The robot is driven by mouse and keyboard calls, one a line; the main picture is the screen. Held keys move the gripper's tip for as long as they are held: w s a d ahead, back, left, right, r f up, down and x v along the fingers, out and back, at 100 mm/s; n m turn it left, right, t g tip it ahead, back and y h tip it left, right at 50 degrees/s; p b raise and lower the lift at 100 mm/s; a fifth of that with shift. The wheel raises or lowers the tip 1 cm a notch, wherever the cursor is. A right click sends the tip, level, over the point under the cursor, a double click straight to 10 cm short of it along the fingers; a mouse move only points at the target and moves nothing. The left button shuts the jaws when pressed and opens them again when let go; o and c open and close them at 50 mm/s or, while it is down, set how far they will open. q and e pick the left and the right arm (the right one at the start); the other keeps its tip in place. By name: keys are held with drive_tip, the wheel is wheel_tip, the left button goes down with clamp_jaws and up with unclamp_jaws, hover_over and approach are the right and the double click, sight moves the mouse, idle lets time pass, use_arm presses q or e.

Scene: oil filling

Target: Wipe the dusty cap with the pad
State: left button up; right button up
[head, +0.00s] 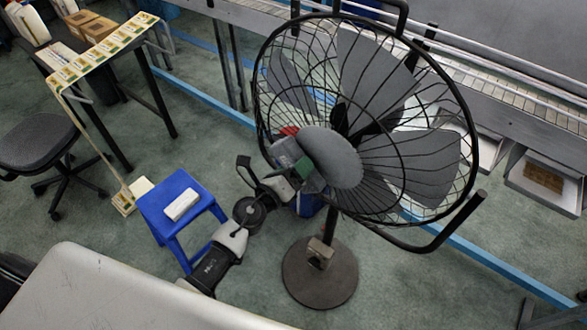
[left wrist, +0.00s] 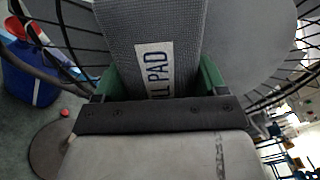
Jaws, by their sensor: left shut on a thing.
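The cap is the smooth grey disc (head: 335,158) at the centre of the fan's wire cage. It also shows as a large grey round face (left wrist: 250,40) behind the pad in the left wrist view. My left gripper (head: 303,168), with green fingers, is at the left edge of the cap. It is shut on a grey textured pad (left wrist: 120,35) with a white label, partly reading "PAD". The pad overlaps the cap in the left wrist view; I cannot tell whether they touch. Dust on the cap cannot be made out. My right gripper is out of view.
The black fan cage (head: 462,110) surrounds the cap, on a round base (head: 320,278). A blue stool (head: 168,192) bears a white block (head: 182,204). A blue container (left wrist: 32,78) stands behind the fan. A conveyor (head: 530,100) runs behind; a black chair (head: 38,142) is left.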

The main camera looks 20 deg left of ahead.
use_arm(q)
drive_tip(key=shift+w+d, duration=0.15)
drive_tip(key=shift+w, duration=0.35)
drive_tip(key=shift+d, duration=0.1)
drive_tip(key=shift+s+d+p, duration=0.25)
drive_tip(key=shift+s+d, duration=0.1)
drive_tip(key=shift+d, duration=0.45)
drive_tip(key=shift+s+d+p, duration=0.2)
drive_tip(key=shift+s+d, duration=0.15)
drive_tip(key=shift+d, duration=0.65)
drive_tip(key=shift+w+a, duration=0.25)
drive_tip(key=shift+a, duration=0.4)
drive_tip(key=shift+w+a, duration=0.25)
drive_tip(key=shift+a, duration=0.4)
drive_tip(key=shift+w+a, duration=0.25)
drive_tip(key=shift+a, duration=0.4)
drive_tip(key=shift+r, duration=0.1)
drive_tip(key=shift+b+v, duration=0.3)
drive_tip(key=shift+v, duration=2.6)
